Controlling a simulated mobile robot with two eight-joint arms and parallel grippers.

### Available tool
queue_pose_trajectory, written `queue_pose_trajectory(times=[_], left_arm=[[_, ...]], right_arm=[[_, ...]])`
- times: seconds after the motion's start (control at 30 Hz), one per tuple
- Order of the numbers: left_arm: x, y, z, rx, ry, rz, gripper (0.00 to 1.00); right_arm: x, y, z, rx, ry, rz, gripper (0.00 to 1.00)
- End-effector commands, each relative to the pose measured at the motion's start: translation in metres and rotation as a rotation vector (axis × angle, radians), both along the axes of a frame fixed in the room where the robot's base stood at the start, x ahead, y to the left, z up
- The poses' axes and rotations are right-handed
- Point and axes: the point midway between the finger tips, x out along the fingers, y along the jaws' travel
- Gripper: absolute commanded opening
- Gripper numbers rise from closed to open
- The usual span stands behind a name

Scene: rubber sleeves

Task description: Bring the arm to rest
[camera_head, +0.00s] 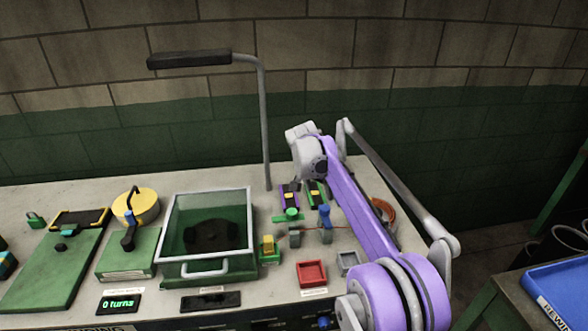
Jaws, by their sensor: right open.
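My right arm, purple and grey, rises from the lower right and bends at a joint above the back of the bench. My left arm and gripper are not in view.
The bench (365,264) holds a green clear-walled box (163,240), a yellow round device (148,205), a green board (38,285), a red tray (312,274) and small fixtures (291,214). A lamp (262,110) stands behind. A blue bin (560,290) is at right.

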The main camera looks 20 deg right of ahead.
Motion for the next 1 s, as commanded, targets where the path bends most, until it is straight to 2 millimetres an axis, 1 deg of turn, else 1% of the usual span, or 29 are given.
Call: queue_pose_trajectory(times=[0.13,0.2,0.27,0.37,0.47,0.5,0.53,0.67,0.7,0.77,0.8,0.87,0.9,1.0], left_arm=[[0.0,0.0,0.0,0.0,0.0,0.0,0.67],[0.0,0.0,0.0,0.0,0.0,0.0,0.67],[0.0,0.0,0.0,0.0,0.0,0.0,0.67],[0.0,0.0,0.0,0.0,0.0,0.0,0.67],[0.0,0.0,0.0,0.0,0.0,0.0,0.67],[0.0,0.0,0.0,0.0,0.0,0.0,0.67],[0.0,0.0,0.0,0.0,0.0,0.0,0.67],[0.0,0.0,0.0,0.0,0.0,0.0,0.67],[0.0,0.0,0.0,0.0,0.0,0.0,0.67],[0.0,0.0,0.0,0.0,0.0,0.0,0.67],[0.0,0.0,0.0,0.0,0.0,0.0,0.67],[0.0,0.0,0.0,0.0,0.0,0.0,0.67],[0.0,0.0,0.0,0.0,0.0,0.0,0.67],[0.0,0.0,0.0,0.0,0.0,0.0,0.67]], right_arm=[[-0.001,0.001,0.0,0.0,0.0,0.002,0.77],[-0.005,0.004,0.002,0.001,0.0,0.019,0.77],[-0.013,0.01,0.005,0.003,0.0,0.048,0.77],[-0.037,0.029,0.011,0.01,0.0,0.136,0.77],[-0.072,0.052,0.014,0.016,-0.003,0.254,0.77],[-0.088,0.061,0.013,0.016,-0.004,0.304,0.77],[-0.1,0.068,0.013,0.017,-0.007,0.342,0.77],[-0.153,0.095,0.002,0.014,-0.018,0.5,0.77],[-0.17,0.103,-0.003,0.012,-0.022,0.547,0.77],[-0.196,0.114,-0.012,0.008,-0.03,0.618,0.77],[-0.214,0.121,-0.02,0.004,-0.035,0.666,0.77],[-0.239,0.131,-0.032,-0.003,-0.045,0.737,0.77],[-0.256,0.138,-0.042,-0.008,-0.051,0.781,0.77],[-0.293,0.151,-0.066,-0.023,-0.067,0.882,0.77]])
